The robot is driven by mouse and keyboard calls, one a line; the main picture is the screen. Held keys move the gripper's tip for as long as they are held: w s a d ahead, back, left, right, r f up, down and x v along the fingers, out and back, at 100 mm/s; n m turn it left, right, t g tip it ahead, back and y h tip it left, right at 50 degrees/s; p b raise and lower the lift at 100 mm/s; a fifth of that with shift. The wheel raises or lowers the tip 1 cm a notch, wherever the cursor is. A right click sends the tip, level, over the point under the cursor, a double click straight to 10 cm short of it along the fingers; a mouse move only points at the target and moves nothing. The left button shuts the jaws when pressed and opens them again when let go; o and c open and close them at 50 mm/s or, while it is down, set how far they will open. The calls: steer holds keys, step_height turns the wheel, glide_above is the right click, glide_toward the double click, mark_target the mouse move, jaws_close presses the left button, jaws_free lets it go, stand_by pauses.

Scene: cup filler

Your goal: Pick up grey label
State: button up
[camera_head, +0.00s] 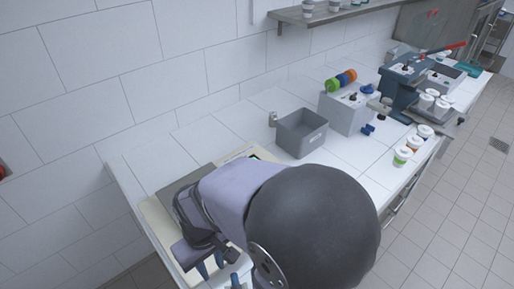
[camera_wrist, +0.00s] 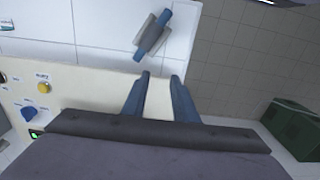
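My gripper (camera_wrist: 162,76) shows two blue fingers set apart in the wrist view, with nothing between them. In the head view my gripper (camera_head: 219,272) is at the bottom, over the near left end of the counter, partly hidden by my own arm. In the wrist view a small grey piece with a blue bar (camera_wrist: 151,36) lies on the white tiled top, a little beyond the fingertips and apart from them. I cannot tell whether it is the grey label. No other grey label can be made out.
A cream panel (camera_wrist: 75,90) with a yellow knob (camera_wrist: 43,87) lies left of the fingers. A grey bin (camera_head: 303,133), a grey machine (camera_head: 347,112) with coloured rolls and several cups stand farther along the counter. Floor lies beyond the counter edge.

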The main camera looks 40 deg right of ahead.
steer(key=w+d+f+m+b, duration=0.1)
steer(key=w+d+m+b, duration=0.2)
steer(key=w+d+m, duration=0.55)
steer(key=d+f+m+b, duration=0.1)
steer(key=d, duration=0.7)
steer(key=d+f+m, duration=0.1)
steer(key=d+m, duration=0.1)
steer(key=d, duration=0.7)
steer(key=d+f+m+h+b, duration=0.1)
steer(key=d+f, duration=0.1)
steer(key=d, duration=0.7)
steer(key=shift+s+d+m+b, duration=0.25)
steer(key=shift+s+b, duration=0.1)
steer(key=s+d+f+m+b, duration=0.1)
steer(key=s+d+f+m, duration=0.15)
steer(key=s+d, duration=0.35)
steer(key=s+d+f+m+b, duration=0.1)
steer(key=s+d+m, duration=0.25)
steer(key=d, duration=0.55)
steer(key=shift+n, duration=0.5)
steer(key=shift+s+d+f+p, duration=0.1)
steer(key=shift+d+f+p, duration=0.1)
steer(key=shift+f+p, duration=1.25)
steer(key=shift+s+d+f+p, duration=0.15)
steer(key=shift+f+p, duration=0.55)
steer(key=shift+f, duration=1.4)
steer(key=shift+w, duration=0.1)
steer(key=shift+c, duration=0.3)
jaws_close()
